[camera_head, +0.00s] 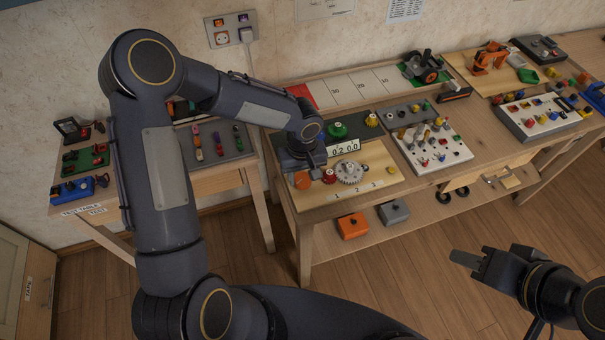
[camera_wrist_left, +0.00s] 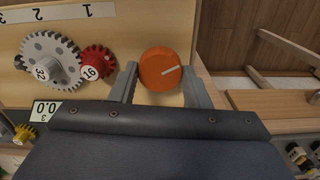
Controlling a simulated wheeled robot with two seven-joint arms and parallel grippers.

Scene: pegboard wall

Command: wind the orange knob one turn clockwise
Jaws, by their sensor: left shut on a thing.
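The orange knob (camera_head: 302,181) sits at the left end of the light wooden gear panel (camera_head: 378,160). In the left wrist view the knob (camera_wrist_left: 165,69) shows its round face with a white line pointing toward the upper right. My left gripper (camera_head: 300,170) is over it, with one finger on each side of the knob in the left wrist view (camera_wrist_left: 163,88), shut on it. My right gripper (camera_head: 468,260) is away from the table at the lower right, over the floor; its finger gap cannot be made out.
A small red gear (camera_wrist_left: 97,63) marked 16 sits beside the knob, next to a larger grey gear (camera_head: 349,172). A counter (camera_head: 343,147) stands behind the gears. A green knob (camera_head: 337,130) and a board of pegs (camera_head: 432,146) are further back and right.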

